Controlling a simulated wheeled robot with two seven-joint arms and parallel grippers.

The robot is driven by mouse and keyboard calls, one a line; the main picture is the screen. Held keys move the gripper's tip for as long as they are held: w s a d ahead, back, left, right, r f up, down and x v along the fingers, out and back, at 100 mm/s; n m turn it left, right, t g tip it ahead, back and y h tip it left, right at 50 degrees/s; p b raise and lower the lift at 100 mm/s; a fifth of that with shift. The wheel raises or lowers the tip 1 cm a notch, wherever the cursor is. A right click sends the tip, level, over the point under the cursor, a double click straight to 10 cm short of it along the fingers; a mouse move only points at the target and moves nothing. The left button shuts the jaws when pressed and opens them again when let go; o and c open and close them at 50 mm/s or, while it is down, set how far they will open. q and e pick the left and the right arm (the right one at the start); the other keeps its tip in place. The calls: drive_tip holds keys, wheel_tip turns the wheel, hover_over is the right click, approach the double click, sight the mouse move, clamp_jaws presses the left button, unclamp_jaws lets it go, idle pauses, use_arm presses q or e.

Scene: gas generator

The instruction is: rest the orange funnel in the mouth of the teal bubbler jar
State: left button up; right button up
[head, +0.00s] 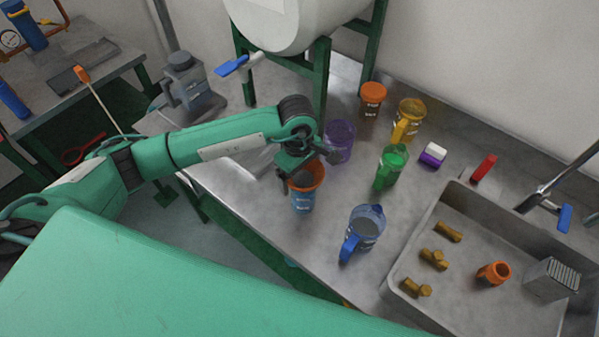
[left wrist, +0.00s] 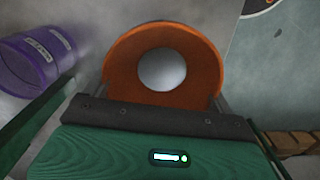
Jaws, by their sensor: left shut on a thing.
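The orange funnel (head: 313,172) is held by my left gripper (head: 292,168), which is shut on it. In the left wrist view the funnel (left wrist: 113,72) shows as a wide orange ring with a pale round opening, just beyond the gripper. The teal bubbler jar (head: 303,203) stands upright near the table's front edge. In the head view the funnel overlaps the jar's top and hides its mouth. I cannot tell whether the funnel touches the rim or hangs just above it. My right gripper is not in view.
A purple container (head: 340,138) stands close behind the funnel, and it also shows in the left wrist view (left wrist: 38,58). A green jug (head: 391,167) and a blue-handled jug (head: 364,229) stand to the right. A metal tray (head: 397,283) holds brass pieces. A white tank hangs above the back.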

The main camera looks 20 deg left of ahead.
use_arm(q)
drive_tip(key=shift+f, duration=0.35)
drive_tip(key=o, duration=0.8)
drive_tip(key=shift+c, duration=0.2)
drive_tip(key=shift+r, duration=0.1)
wheel_tip(320, 180, up, 14)
drive_tip(key=b, duration=0.3)
drive_tip(key=shift+a+b, duration=0.25)
drive_tip(key=shift+b, duration=0.15)
drive_tip(key=shift+w+f, duration=0.1)
drive_tip(key=shift+f, duration=0.1)
